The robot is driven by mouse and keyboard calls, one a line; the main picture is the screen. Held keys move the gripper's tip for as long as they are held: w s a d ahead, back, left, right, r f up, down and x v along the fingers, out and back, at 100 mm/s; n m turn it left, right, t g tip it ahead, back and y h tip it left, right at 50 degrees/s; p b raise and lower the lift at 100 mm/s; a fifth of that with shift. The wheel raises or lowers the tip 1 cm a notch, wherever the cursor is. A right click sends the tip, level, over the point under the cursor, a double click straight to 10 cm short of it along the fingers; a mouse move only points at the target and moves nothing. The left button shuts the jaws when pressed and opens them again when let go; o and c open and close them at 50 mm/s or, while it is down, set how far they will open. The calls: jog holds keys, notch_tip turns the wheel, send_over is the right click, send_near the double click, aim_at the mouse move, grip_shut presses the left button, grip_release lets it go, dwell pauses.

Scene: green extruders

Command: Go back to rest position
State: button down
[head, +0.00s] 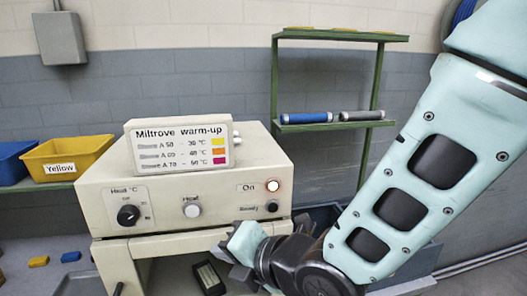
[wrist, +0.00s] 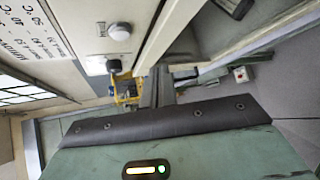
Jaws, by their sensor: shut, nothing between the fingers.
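My gripper (head: 238,250) is in front of the lower right part of a beige warm-up machine (head: 105,195) in the head view. In the wrist view my gripper (wrist: 157,85) shows its fingers together, with nothing between them. The machine's round white knob (head: 192,210) and dark heat dial (head: 128,215) are to the upper left of my gripper. I cannot tell whether the gripper touches the machine.
A sign (head: 180,147) reading "Miltrove warm-up" stands on the machine. A yellow bin (head: 68,157) and a blue bin (head: 12,165) are at left. A green shelf (head: 330,126) behind holds a blue and a grey roll. A black object (head: 209,278) lies below the machine's front.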

jog(key=s+d+f+m+g+h, duration=0.1)
jog(key=s+d+m+g+h, duration=0.3)
jog(key=s+d+m, duration=0.3)
jog(key=s+d+f+m+g+h, duration=0.1)
jog(key=s+d+m+g+h, duration=0.2)
jog(key=d+m, duration=1.1)
jog(key=s+m+h, duration=0.2)
jog(key=s+m, duration=0.2)
jog(key=s, duration=0.1)
jog(key=shift+d+g+h+b, duration=0.3)
jog(key=shift+d+g+h, duration=0.05)
jog(key=shift+g+h, duration=0.05)
